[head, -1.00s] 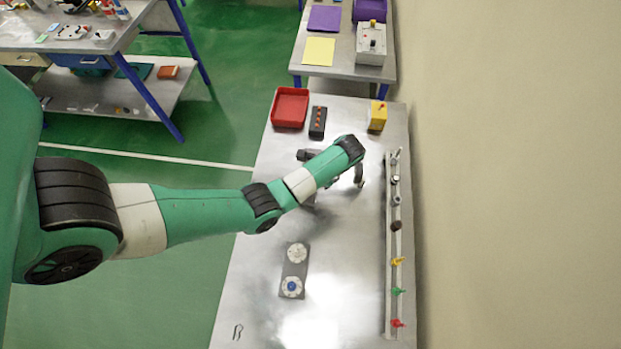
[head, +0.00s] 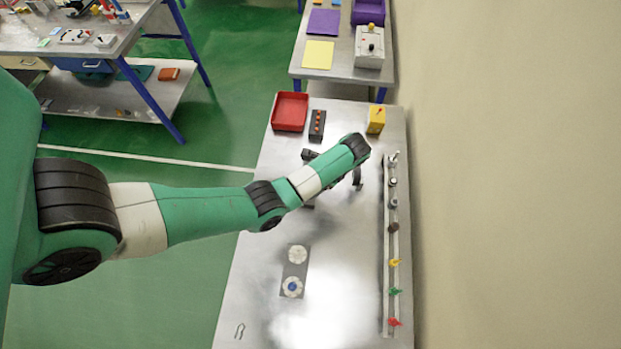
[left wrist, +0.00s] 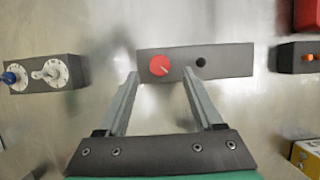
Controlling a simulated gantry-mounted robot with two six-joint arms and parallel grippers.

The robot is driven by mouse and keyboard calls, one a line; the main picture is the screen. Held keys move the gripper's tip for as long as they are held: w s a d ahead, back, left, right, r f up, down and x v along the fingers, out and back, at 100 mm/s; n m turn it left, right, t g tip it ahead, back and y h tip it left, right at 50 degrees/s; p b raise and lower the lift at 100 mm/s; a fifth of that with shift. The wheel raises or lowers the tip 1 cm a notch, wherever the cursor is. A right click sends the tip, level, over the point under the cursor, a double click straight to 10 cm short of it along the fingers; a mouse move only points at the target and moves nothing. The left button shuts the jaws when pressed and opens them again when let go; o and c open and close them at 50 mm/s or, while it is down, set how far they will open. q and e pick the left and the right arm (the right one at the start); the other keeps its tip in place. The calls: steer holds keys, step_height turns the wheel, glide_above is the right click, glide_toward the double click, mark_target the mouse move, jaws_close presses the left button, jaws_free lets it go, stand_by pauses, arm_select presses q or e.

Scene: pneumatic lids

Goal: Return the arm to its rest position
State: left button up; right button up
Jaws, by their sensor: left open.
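My left arm (head: 210,213) reaches in from the left over the metal bench, in the head view. Its left gripper (left wrist: 158,75) is open and empty in the left wrist view. Between and just beyond its fingertips lies a dark grey block (left wrist: 225,62) with a red knob (left wrist: 160,66) and a small black knob (left wrist: 201,62). I cannot tell whether the fingers touch it. In the head view my forearm and wrist hide most of this block and the gripper. My right gripper is not in view.
A plate with two white dials (head: 295,270) lies nearer on the bench (head: 250,300). A red tray (head: 290,111), a dark block with orange buttons (head: 317,124) and a yellow box (head: 376,119) stand at the far end. A rail with several fittings (head: 391,240) runs along the right edge.

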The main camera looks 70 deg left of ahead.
arm_select(q)
steer(key=p+v, duration=0.2)
steer(key=v, duration=0.2)
steer(key=shift+r, duration=0.15)
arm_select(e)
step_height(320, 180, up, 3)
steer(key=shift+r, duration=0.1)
